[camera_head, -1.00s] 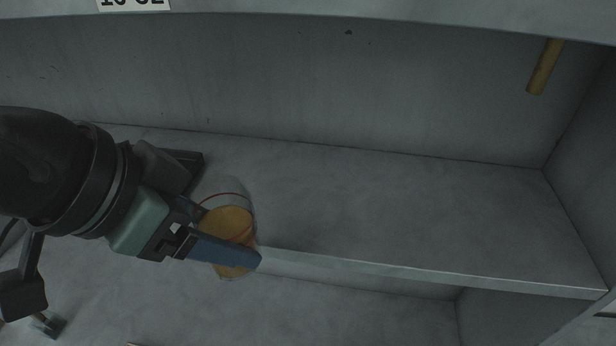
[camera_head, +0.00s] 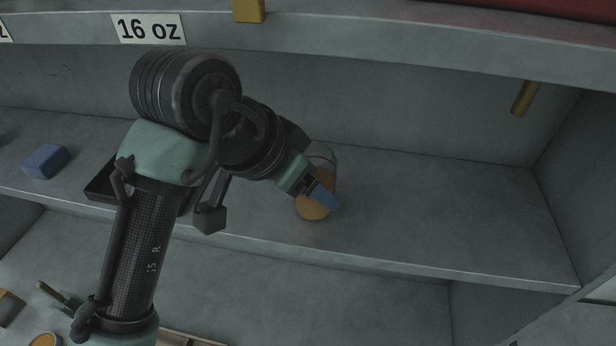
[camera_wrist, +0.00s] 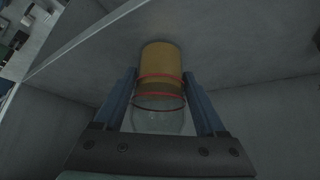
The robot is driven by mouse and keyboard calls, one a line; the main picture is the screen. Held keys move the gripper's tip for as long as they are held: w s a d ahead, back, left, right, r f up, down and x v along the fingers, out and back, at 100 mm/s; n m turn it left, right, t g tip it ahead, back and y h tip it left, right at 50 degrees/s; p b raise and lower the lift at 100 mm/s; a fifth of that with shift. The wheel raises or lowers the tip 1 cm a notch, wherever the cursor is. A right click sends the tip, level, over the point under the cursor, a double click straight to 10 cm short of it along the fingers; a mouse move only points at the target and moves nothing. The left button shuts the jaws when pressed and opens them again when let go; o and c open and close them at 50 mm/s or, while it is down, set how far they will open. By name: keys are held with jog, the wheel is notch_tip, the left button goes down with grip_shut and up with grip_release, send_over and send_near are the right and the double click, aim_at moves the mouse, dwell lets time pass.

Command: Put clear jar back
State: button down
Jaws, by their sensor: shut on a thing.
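The clear jar (camera_head: 314,207) has orange-yellow contents and a thin red ring around it. It is over the middle shelf (camera_head: 430,220), back from the front edge; I cannot tell whether its base touches the shelf. My gripper (camera_head: 318,192) is shut on the jar from the left side in the head view, and one blue finger covers part of it. In the wrist view the jar (camera_wrist: 161,62) lies between the two blue fingers of my gripper (camera_wrist: 160,95), with its clear part nearest the palm.
A blue block (camera_head: 45,161) sits at the left of the shelf, and a dark tray (camera_head: 101,181) lies partly behind my arm. The shelf right of the jar is clear up to the side wall (camera_head: 580,170). A "16 oz" label (camera_head: 149,29) is on the upper shelf edge.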

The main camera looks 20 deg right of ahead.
jog(key=shift+f, duration=0.25)
grip_release()
jog(key=shift+r, duration=0.1)
jog(key=shift+r, duration=0.1)
jog(key=b+v, duration=0.1)
jog(key=v, duration=0.6)
jog(key=shift+r+b, duration=0.3)
jog(key=shift+b, duration=0.1)
jog(key=shift+s+a, duration=0.1)
jog(key=shift+a, duration=0.1)
